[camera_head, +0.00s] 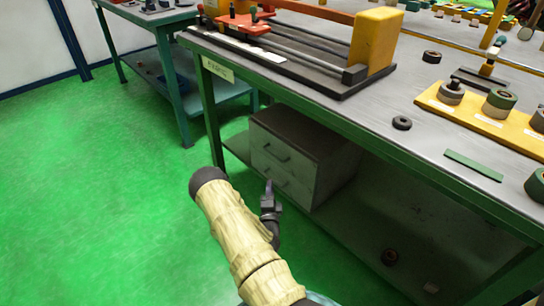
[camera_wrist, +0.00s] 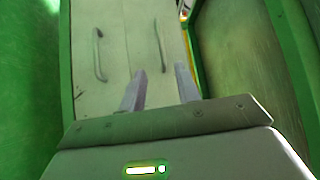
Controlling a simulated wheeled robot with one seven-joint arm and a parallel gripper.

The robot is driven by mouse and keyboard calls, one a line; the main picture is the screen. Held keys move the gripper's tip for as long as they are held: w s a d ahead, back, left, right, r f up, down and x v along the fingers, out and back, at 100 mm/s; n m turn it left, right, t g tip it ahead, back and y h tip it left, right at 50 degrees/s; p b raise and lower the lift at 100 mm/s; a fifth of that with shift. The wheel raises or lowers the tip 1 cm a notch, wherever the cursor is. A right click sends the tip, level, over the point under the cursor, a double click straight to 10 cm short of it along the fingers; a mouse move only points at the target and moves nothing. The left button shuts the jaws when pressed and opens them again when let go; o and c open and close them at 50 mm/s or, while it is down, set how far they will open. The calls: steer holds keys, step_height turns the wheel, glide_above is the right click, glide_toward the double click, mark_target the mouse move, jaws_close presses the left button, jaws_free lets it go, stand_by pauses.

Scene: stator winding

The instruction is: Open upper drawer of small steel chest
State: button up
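The small steel chest (camera_head: 334,172) stands on the lower shelf under the workbench. Its upper drawer (camera_head: 285,156) and lower drawer (camera_head: 290,186) look shut, each with a bar handle. My gripper (camera_head: 268,188) is in front of the chest, low near the lower drawer; its fingers overlap in the head view. In the wrist view the chest front appears turned sideways, with one handle (camera_wrist: 98,53) at left and another handle (camera_wrist: 158,45) at right. My gripper's fingers (camera_wrist: 160,88) are spread, empty, and lined up with the right handle, apart from it. I cannot tell which drawer that handle belongs to.
The green-framed workbench (camera_head: 410,140) overhangs the chest, and its leg (camera_head: 211,120) stands left of it. The lower shelf (camera_head: 370,225) is mostly clear right of the chest. Another green table (camera_head: 140,18) stands at back left. The green floor (camera_head: 100,200) is open at left.

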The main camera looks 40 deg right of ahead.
mark_target(272, 155)
steer(key=b+x, duration=0.5)
steer(key=x, duration=1.2)
steer(key=shift+f, duration=0.1)
jaws_close()
